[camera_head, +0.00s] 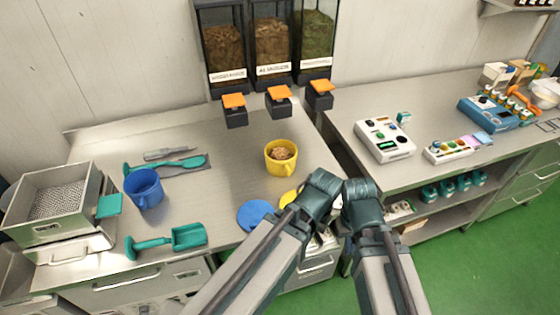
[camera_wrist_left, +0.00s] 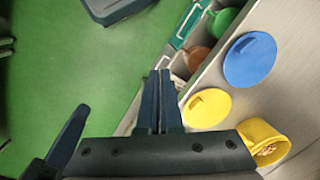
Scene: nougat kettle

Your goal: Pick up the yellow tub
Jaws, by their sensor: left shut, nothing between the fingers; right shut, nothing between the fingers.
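The yellow tub (camera_head: 271,160) stands upright on the steel table, open at the top with brown pieces inside and a handle on its side. It also shows at the lower right of the left wrist view (camera_wrist_left: 254,133), partly cut off by my gripper body. My left gripper (camera_wrist_left: 159,78) is shut and empty, over the table's front edge and apart from the tub. In the head view its fingers are hidden by my arm. My right gripper (camera_head: 363,212) is right of the tub, shut and empty, its fingers hard to make out. Neither gripper touches the tub.
A blue lid (camera_head: 255,216) and a yellow lid (camera_wrist_left: 207,108) lie in front of the tub. A blue mug (camera_head: 145,190), a teal scoop (camera_head: 188,237) and a metal sieve box (camera_head: 50,205) are left. Dispensers (camera_head: 272,45) stand behind. A gap separates the right counter (camera_head: 350,100).

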